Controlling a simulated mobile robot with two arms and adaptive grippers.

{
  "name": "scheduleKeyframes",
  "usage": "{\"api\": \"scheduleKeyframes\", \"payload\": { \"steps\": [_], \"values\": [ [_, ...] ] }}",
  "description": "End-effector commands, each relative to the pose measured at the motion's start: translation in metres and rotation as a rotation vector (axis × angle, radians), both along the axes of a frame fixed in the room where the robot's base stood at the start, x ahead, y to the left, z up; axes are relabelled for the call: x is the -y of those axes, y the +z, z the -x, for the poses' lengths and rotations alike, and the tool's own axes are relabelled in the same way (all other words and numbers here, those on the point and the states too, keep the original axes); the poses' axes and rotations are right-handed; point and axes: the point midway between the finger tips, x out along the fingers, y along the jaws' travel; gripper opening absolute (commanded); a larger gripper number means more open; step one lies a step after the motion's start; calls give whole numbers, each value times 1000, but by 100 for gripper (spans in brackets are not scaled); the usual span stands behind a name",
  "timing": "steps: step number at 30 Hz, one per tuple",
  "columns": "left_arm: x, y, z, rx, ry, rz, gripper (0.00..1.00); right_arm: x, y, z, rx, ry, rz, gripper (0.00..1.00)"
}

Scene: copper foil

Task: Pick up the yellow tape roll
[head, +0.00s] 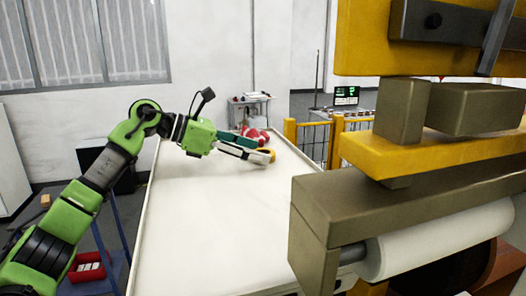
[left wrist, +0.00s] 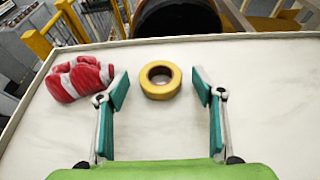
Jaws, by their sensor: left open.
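The yellow tape roll (left wrist: 160,91) lies flat on the white table (left wrist: 240,65) in the left wrist view, its dark centre hole facing up. It also shows in the head view (head: 268,152), partly hidden behind my left gripper (head: 259,150). In the left wrist view my left gripper (left wrist: 162,88) is open, with one teal-padded finger on each side of the roll. There is a visible gap between the roll and each finger. My right gripper is not in view.
A red and white striped bundle (left wrist: 79,79) lies left of the roll, close to the left finger. Yellow railing (head: 336,140) stands beyond the table. A large machine with a white roller (head: 440,240) fills the right of the head view. The table's near part is clear.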

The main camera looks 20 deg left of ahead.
Motion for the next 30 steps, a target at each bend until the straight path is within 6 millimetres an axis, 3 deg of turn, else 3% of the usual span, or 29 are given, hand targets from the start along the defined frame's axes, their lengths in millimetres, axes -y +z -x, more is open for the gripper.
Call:
{"api": "scheduleKeyframes", "payload": {
  "steps": [9, 13, 14, 25, 30],
  "values": [
    [8, -4, -5, 1, 1, 1, 59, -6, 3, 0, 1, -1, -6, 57],
    [8, -4, -5, 1, 1, 1, 25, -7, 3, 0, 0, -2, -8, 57],
    [8, -4, -5, 1, 1, 1, 21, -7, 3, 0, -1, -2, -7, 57],
    [8, -2, -5, 1, 1, 1, 21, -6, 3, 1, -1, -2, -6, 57],
    [8, 11, -6, 4, 1, 2, 21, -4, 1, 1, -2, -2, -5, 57]
  ]
}}
